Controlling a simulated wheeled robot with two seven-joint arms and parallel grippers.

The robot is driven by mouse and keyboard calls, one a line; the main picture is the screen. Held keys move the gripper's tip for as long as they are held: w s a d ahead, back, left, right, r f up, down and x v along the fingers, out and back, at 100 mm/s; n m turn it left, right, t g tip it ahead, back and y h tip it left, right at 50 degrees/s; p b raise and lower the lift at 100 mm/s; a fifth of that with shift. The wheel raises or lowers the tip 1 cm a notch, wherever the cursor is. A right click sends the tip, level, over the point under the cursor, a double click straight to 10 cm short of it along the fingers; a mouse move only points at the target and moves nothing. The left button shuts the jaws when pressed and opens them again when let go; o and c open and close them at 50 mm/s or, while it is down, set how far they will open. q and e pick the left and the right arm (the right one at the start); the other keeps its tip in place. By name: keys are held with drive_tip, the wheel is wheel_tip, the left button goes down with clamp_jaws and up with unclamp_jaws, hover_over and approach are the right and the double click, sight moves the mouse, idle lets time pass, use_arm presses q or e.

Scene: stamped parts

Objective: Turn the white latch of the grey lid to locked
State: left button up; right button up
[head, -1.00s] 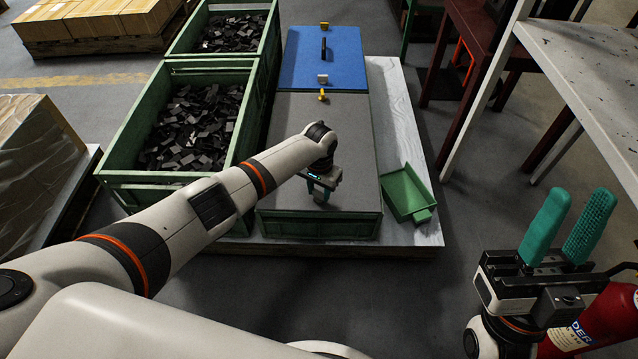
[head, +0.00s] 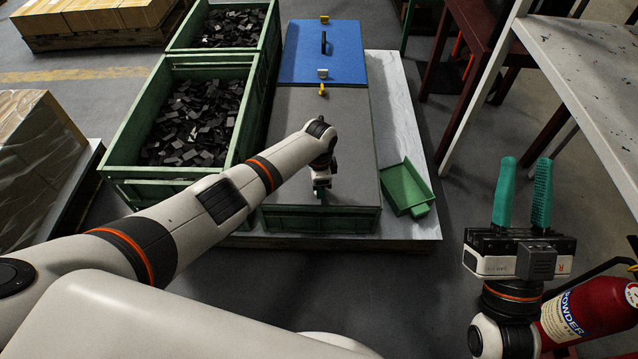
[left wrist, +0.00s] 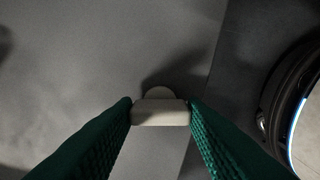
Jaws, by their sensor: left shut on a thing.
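The grey lid (head: 300,130) covers the nearer green box, and its top also fills much of the left wrist view (left wrist: 70,90). The white latch (left wrist: 160,112) shows in the left wrist view between my green fingertips, with a rounded part beyond its bar. My left gripper (left wrist: 160,113) is shut on the latch. In the head view my left gripper (head: 322,194) is over the near end of the lid, and the latch there is hidden by it. My right gripper (head: 522,195) is open and empty at the right, its fingers pointing up, away from the lid.
A blue lid (head: 340,60) with a black handle lies beyond the grey one. Green crates (head: 150,185) of dark parts stand to the left. A green scoop-like tray (head: 405,188) lies to the right. A red extinguisher (head: 590,310) is near my right gripper.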

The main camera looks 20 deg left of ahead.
use_arm(q)
drive_tip(key=shift+m, duration=0.7)
drive_tip(key=o, duration=1)
drive_tip(key=shift+r, duration=0.1)
